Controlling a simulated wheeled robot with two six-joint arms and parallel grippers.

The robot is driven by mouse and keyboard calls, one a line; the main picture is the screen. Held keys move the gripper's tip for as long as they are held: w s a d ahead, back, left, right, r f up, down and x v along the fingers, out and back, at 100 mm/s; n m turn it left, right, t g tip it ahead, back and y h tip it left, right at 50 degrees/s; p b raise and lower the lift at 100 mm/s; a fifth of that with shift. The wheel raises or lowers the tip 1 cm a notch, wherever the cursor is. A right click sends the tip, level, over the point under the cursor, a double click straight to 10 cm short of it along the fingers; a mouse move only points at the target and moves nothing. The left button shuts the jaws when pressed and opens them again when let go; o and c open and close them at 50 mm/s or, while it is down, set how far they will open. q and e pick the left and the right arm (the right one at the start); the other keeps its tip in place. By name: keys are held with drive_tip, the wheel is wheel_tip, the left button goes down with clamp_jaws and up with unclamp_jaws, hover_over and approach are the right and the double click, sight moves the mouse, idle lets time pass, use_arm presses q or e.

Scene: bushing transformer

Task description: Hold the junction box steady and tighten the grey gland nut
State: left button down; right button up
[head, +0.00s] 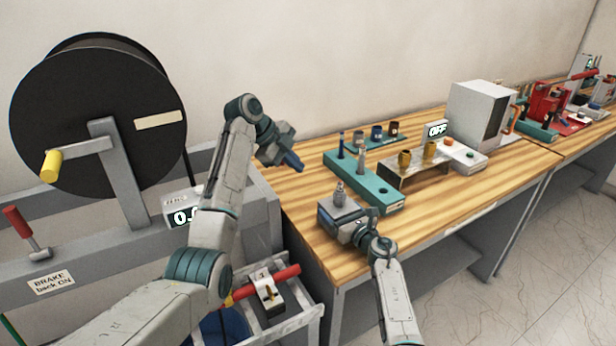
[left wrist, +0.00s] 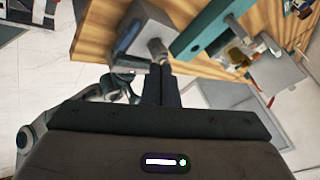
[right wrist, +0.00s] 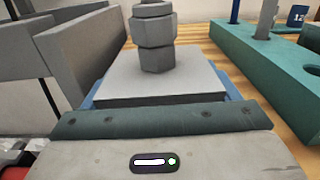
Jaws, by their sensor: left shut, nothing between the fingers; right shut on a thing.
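The grey junction box (head: 336,208) is at the front left of the wooden bench, with the grey gland nut (head: 340,192) upright on its top. The nut shows close up in the right wrist view (right wrist: 155,45), above the box's flat top (right wrist: 160,82). My right gripper (head: 347,226) is shut on the junction box; its fingers are mostly hidden. My left gripper (head: 297,166) is shut and empty, above and to the left of the box, apart from the nut. In the left wrist view its fingertips (left wrist: 162,70) line up just below the nut (left wrist: 157,48).
A teal rack (head: 365,187) with pegs and a hole stands right behind the box. Behind are a metal stand (head: 415,168) with brass parts and a white oven-like unit (head: 480,112). A black cable reel (head: 90,110) stands left. The bench's front right is clear.

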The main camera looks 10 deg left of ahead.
use_arm(q)
drive_tip(key=m+g, duration=0.1)
drive_tip(key=m, duration=0.1)
approach(334, 198)
drive_tip(key=x, duration=0.4)
drive_tip(key=shift+w+f, duration=0.1)
drive_tip(key=shift+f, duration=0.1)
drive_tip(key=shift+w+d, duration=0.5)
drive_tip(key=shift+w, duration=0.2)
drive_tip(key=shift+w+d, duration=0.15)
drive_tip(key=shift+w, duration=0.15)
drive_tip(key=shift+w+d, duration=0.3)
drive_tip(key=shift+w, duration=0.2)
idle(1.3)
drive_tip(key=shift+s+a+f, duration=0.1)
idle(0.8)
